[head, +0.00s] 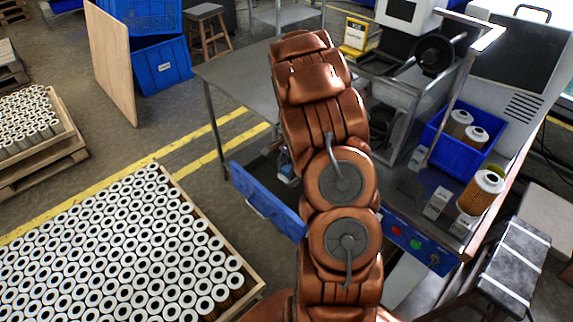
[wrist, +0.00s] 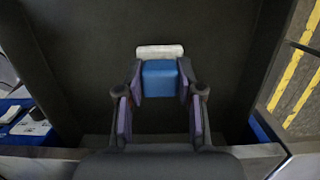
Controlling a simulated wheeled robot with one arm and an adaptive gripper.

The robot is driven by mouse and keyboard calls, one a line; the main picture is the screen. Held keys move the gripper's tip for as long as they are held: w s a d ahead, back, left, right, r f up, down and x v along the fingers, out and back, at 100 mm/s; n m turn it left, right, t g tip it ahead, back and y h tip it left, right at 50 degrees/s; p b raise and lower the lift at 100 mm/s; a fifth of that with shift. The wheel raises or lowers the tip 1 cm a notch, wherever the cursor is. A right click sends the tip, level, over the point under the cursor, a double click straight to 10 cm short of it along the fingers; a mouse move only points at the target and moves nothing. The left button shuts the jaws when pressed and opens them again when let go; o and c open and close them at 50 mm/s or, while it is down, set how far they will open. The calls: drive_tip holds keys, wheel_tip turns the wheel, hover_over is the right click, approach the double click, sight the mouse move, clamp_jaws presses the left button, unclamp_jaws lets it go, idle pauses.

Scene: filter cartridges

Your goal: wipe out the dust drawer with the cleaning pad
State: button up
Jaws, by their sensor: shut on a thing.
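The cleaning pad (wrist: 160,78) is a blue block with a whitish strip along its far edge, in the middle of the wrist view. My gripper (wrist: 160,95) is shut on the blue block, one finger on each side. The dust drawer (head: 268,207) is pulled out below the bench, with a blue front and a dark inside. In the wrist view the drawer's dark floor (wrist: 225,70) spreads around the pad. The pad is over this floor; whether it touches cannot be told. In the head view my arm hides most of the gripper and part of the drawer. No distinct dust shows.
The metal bench (head: 235,82) stands above the drawer. On it are a blue bin (head: 440,140) with filter cartridges and a single cartridge (head: 481,190) at the right. Yellow-lined floor between is clear.

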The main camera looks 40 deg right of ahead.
sight(287, 176)
wheel_tip(287, 176, down, 2)
drive_tip(key=shift+f, duration=0.1)
drive_tip(key=shift+d+f, duration=0.1)
drive_tip(key=shift+d, duration=0.1)
clamp_jaws()
drive_tip(key=shift+w+d+f+p, duration=0.1)
drive_tip(key=shift+d+p, duration=0.4)
drive_tip(key=shift+d, duration=1.3)
drive_tip(key=shift+d+p, duration=0.1)
drive_tip(key=shift+p, duration=0.25)
drive_tip(key=shift+a+f+b, duration=0.2)
drive_tip(key=shift+a+b, duration=0.2)
drive_tip(key=shift+a, duration=0.1)
drive_tip(key=shift+a+b, duration=0.5)
drive_tip(key=shift+a, duration=1.25)
wheel_tip(287, 176, up, 3)
drive_tip(key=shift+d+f, duration=0.1)
drive_tip(key=shift+d, duration=0.05)
drive_tip(key=shift+r+p, duration=0.75)
drive_tip(key=shift+r, duration=2.1)
